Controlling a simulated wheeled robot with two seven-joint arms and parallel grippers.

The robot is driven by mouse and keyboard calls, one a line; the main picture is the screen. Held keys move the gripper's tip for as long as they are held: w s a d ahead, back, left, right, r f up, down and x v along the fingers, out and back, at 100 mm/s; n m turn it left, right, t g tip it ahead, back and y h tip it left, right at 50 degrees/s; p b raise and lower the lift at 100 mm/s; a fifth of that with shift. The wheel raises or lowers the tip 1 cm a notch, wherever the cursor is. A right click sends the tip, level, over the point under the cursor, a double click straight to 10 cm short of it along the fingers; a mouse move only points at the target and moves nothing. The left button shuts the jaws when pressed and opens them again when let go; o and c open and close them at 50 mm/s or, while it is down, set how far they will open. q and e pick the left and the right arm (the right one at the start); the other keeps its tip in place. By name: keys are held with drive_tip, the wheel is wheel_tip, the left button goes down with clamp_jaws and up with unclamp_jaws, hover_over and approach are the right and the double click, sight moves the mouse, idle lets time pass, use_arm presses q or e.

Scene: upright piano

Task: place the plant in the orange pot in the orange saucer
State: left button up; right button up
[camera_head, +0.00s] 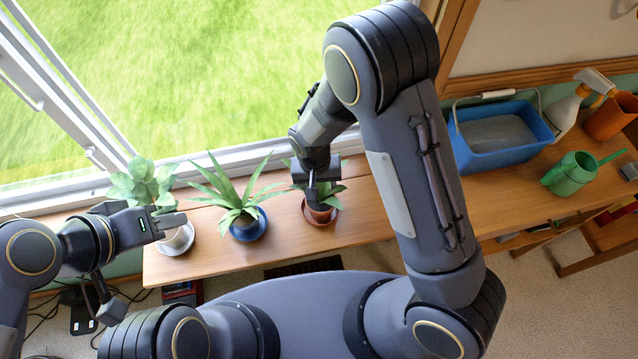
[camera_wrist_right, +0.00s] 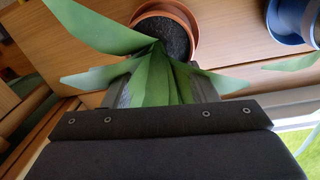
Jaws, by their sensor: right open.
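The plant in the orange pot (camera_head: 320,213) is below my right gripper (camera_head: 318,186) in the head view, partly hidden by it. The orange saucer (camera_head: 306,214) shows as a rim around the pot's base. In the right wrist view the pot (camera_wrist_right: 143,19), with dark soil, appears within the saucer's rim (camera_wrist_right: 195,27); whether it rests fully flat is hard to tell. Green leaves (camera_wrist_right: 152,80) spread between and in front of my right gripper's fingers, which are open. My left gripper (camera_head: 172,222) is beside the white-potted plant; its finger gap is unclear.
A spiky plant in a blue pot (camera_head: 243,221) on a blue saucer stands left of the orange pot. A leafy plant (camera_head: 143,184) in a white pot is farther left. A blue basin (camera_head: 505,140), green watering can (camera_head: 572,174) and spray bottle (camera_head: 568,108) stand right. The window is behind.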

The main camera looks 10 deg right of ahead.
drive_tip(key=r, duration=0.7)
drive_tip(key=a+r+p, duration=0.1)
drive_tip(key=r, duration=0.3)
drive_tip(key=shift+w+r, duration=0.1)
drive_tip(key=shift+r, duration=0.6)
drive_tip(key=shift+d+r, duration=0.2)
drive_tip(key=s+d+r+t+y, duration=0.1)
drive_tip(key=s+d+r+y, duration=0.5)
drive_tip(key=d+r, duration=0.4)
drive_tip(key=s+d+r+t, duration=0.1)
drive_tip(key=s+d+t, duration=0.1)
drive_tip(key=s, duration=0.3)
drive_tip(key=s+d+r+t+h, duration=0.1)
drive_tip(key=s+d+r+t, duration=0.1)
drive_tip(key=s, duration=0.4)
drive_tip(key=shift+s+d+r+t, duration=0.2)
drive_tip(key=shift+d+t, duration=0.1)
drive_tip(key=shift+d, duration=0.2)
drive_tip(key=shift+w+r, duration=0.1)
